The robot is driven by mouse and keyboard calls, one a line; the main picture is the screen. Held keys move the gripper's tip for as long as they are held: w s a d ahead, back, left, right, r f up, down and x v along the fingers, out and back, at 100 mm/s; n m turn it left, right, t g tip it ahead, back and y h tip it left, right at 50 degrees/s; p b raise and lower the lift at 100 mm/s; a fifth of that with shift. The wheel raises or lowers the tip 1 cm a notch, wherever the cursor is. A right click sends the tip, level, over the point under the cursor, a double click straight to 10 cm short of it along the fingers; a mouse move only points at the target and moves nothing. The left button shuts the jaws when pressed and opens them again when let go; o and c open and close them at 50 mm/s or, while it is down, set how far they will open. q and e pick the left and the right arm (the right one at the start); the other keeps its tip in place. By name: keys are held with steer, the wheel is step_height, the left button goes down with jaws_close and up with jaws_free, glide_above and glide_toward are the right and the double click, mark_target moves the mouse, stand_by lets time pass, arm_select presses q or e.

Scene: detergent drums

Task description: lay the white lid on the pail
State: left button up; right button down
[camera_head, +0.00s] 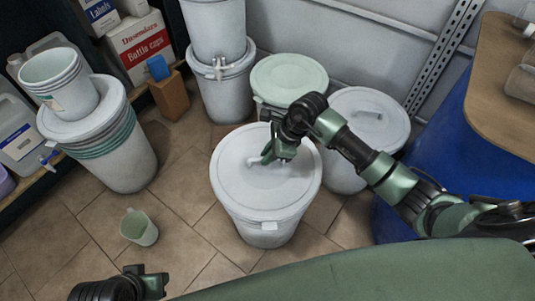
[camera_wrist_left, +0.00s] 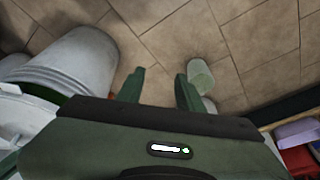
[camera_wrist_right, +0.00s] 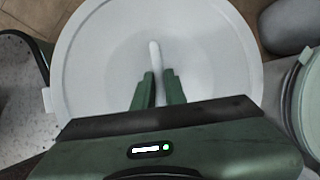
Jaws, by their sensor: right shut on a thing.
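The white lid (camera_head: 238,188) is over the top of the white pail (camera_head: 265,236) in the middle of the floor. It looks level and covers the pail's mouth; I cannot tell whether it rests fully on the rim. My right gripper (camera_head: 270,157) is above the lid, shut on its bar handle. The right wrist view shows the round lid (camera_wrist_right: 100,60) and its handle (camera_wrist_right: 155,52) between the fingers (camera_wrist_right: 158,78). My left gripper (camera_head: 157,284) is low at the left, away from the pail. Its fingers (camera_wrist_left: 160,82) are apart and empty above the floor.
A small pale green cup (camera_head: 140,228) stands on the tiles left of the pail. A lidded white drum (camera_head: 350,165) and a green-lidded drum (camera_head: 285,80) stand close behind. Stacked buckets (camera_head: 115,150) are at the left. A blue drum (camera_head: 420,170) is at the right.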

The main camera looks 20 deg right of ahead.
steer(key=shift+f+b, duration=0.3)
steer(key=shift+f, duration=0.8)
steer(key=shift+f+b, duration=0.7)
arm_select(q)
steer(key=shift+w+d+t, duration=0.2)
steer(key=shift+w+t, duration=0.2)
steer(key=shift+w, duration=0.25)
steer(key=shift+w+d+t, duration=0.2)
steer(key=shift+w+t, duration=0.2)
steer(key=shift+w, duration=0.2)
steer(key=shift+w, duration=0.2)
steer(key=shift+w+d+r+t+h+b, duration=0.15)
steer(key=shift+w+d+r+t, duration=0.15)
steer(key=shift+w, duration=0.25)
steer(key=shift+w+d+r+t+h+b, duration=0.1)
steer(key=shift+w+r+t+h+b, duration=0.05)
steer(key=shift+w+t, duration=0.35)
arm_select(e)
steer(key=shift+f, duration=0.25)
arm_select(q)
steer(key=shift+w+d+r, duration=0.2)
steer(key=shift+w, duration=0.4)
arm_select(e)
steer(key=shift+f, duration=0.2)
